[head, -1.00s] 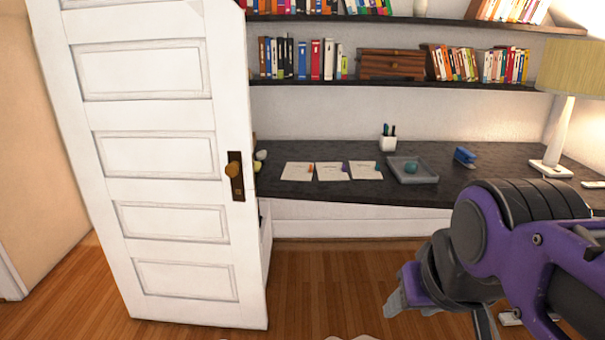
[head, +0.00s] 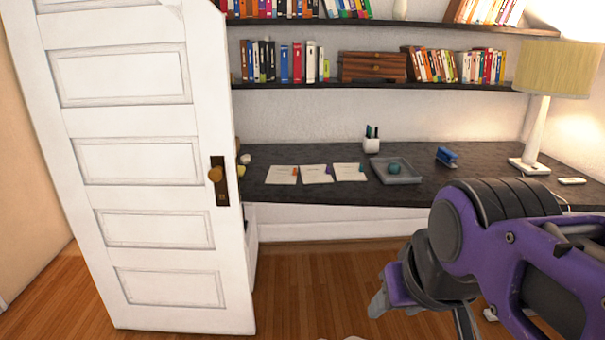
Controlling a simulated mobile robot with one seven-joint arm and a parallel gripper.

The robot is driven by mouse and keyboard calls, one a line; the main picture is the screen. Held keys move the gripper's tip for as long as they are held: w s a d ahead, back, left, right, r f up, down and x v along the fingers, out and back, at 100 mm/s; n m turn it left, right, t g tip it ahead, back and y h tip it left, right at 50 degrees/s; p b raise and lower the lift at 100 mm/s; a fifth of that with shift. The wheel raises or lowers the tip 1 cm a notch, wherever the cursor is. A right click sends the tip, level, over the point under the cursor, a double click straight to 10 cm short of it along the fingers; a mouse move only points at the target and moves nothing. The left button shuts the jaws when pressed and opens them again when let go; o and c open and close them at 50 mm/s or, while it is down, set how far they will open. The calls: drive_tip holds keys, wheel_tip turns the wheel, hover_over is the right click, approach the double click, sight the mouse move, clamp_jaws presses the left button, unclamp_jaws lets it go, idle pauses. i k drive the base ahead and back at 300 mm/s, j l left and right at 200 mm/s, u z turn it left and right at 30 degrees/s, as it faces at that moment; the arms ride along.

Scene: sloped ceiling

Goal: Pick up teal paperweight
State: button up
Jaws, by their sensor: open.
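The teal paperweight (head: 394,169) is a small round object. It sits in a grey shallow tray (head: 408,180) on the dark desk at the back. My gripper (head: 388,300) is at the lower right of the head view, in front of and below the desk, well apart from the paperweight. Its fingers are partly hidden by my purple arm, and it holds nothing that I can see.
A white door (head: 150,180) stands at the left. The dark desk (head: 290,195) bears several papers (head: 316,174), a pen cup (head: 371,144), a blue stapler (head: 446,156) and a lamp (head: 552,70). Bookshelves (head: 300,87) hang above. Wood floor (head: 310,290) lies clear before the desk.

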sight(395, 168)
drive_tip(key=z, duration=0.3)
drive_tip(key=i+z, duration=0.2)
drive_tip(key=z, duration=0.15)
drive_tip(key=i+z, duration=0.3)
drive_tip(key=i+j+z, duration=0.1)
drive_tip(key=z, duration=0.25)
drive_tip(key=i+j+z, duration=0.35)
drive_tip(key=i+j, duration=0.3)
drive_tip(key=i, duration=0.1)
